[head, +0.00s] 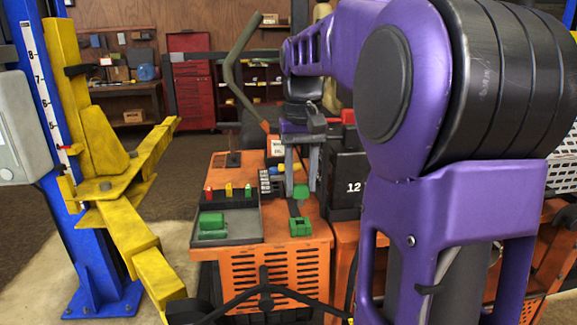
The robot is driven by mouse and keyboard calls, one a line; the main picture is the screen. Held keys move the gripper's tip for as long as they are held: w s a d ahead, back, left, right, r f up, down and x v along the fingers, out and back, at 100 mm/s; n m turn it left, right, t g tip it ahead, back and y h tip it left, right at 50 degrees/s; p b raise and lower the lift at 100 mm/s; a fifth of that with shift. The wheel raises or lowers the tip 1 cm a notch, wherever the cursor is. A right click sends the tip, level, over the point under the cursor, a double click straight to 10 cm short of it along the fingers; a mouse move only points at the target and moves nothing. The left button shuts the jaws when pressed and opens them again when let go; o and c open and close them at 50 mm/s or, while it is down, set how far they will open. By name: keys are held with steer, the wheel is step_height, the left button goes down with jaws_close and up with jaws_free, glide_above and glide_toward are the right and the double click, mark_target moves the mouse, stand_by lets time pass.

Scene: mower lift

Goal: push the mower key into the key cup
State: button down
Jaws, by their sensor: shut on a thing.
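My gripper (301,176) points down over the orange mower deck, its grey fingers shut on a small green piece (301,192), which I take to be the mower key. Its shape is mostly hidden by the fingers and too small to make out. A green block with a dark opening (300,228) stands on the deck below and in front of the gripper. It looks like the key cup. The held piece appears above and behind it, with a gap between them in the picture.
A dark tray (240,226) with green blocks and small coloured pieces lies left of the gripper. A black box marked 12 (347,180) stands close on the right. A blue and yellow piece (279,169) is beside the fingers. A yellow lift arm (130,235) is at left.

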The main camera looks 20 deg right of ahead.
mark_target(301, 197)
steer(key=shift+w+r, duration=0.25)
steer(key=shift+r, duration=0.1)
steer(key=shift+s+f+b, duration=0.15)
steer(key=shift+f+b, duration=0.4)
steer(key=shift+b, duration=0.05)
step_height(301, 197, down, 3)
steer(key=b, duration=0.3)
steer(key=shift+f, duration=0.15)
steer(key=shift+f+b, duration=0.9)
steer(key=shift+f, duration=0.3)
steer(key=shift+c, duration=1.9)
jaws_free()
step_height(301, 197, up, 17)
steer(key=p, duration=0.5)
steer(key=shift+r, duration=0.2)
